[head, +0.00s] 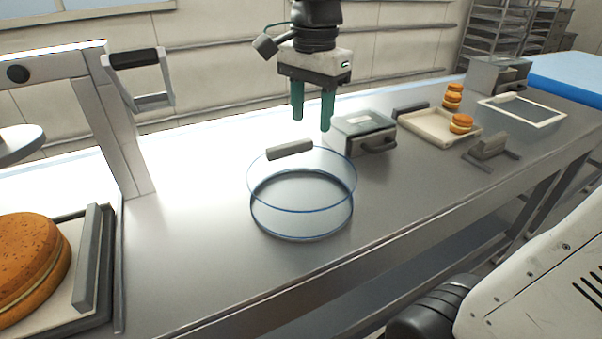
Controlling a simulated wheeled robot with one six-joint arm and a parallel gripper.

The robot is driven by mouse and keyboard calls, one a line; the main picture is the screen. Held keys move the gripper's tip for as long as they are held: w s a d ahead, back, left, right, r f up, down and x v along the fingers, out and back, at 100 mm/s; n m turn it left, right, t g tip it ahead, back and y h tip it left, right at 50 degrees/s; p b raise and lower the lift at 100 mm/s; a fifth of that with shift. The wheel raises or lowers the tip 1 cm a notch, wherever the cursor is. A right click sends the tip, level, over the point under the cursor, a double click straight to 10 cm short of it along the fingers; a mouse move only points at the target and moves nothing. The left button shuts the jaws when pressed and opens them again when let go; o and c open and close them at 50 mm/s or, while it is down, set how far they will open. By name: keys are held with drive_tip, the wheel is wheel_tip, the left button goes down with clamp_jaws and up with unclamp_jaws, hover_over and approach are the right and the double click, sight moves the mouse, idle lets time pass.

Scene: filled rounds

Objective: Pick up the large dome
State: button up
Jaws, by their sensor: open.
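The large dome (302,220) is a clear round cover with blue rims and a grey bar handle (290,150) on top. It stands on the steel counter in the middle of the head view. My gripper (312,124) points down with two green fingers, open and empty. In the picture its fingertips are just above and slightly right of the handle, apart from it. How far it is from the handle in depth I cannot tell.
A filled round cake (30,262) lies on a tray at left beside a grey press frame (115,130). A grey box (358,137) with a handle stands behind right. A tray (425,130) with small filled rounds (461,124) is farther right. Counter (200,240) around the dome is clear.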

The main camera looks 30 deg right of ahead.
sight(290, 143)
drive_tip(key=w+m, duration=0.1)
drive_tip(key=w, duration=0.1)
drive_tip(key=w+m, duration=0.3)
drive_tip(key=shift+w+a+r, duration=0.25)
drive_tip(key=shift+w+a, duration=0.05)
drive_tip(key=shift+w, duration=0.05)
drive_tip(key=shift+w+f+m, duration=0.15)
drive_tip(key=shift+f+m, duration=0.05)
drive_tip(key=shift+m, duration=0.1)
drive_tip(key=f, duration=0.4)
drive_tip(key=a+f, duration=0.1)
drive_tip(key=f, duration=0.1)
drive_tip(key=shift+s+a+f, duration=0.1)
drive_tip(key=shift+s+f, duration=0.05)
drive_tip(key=shift+s, duration=0.15)
drive_tip(key=shift+f, duration=0.45)
drive_tip(key=shift+f, duration=0.25)
clamp_jaws()
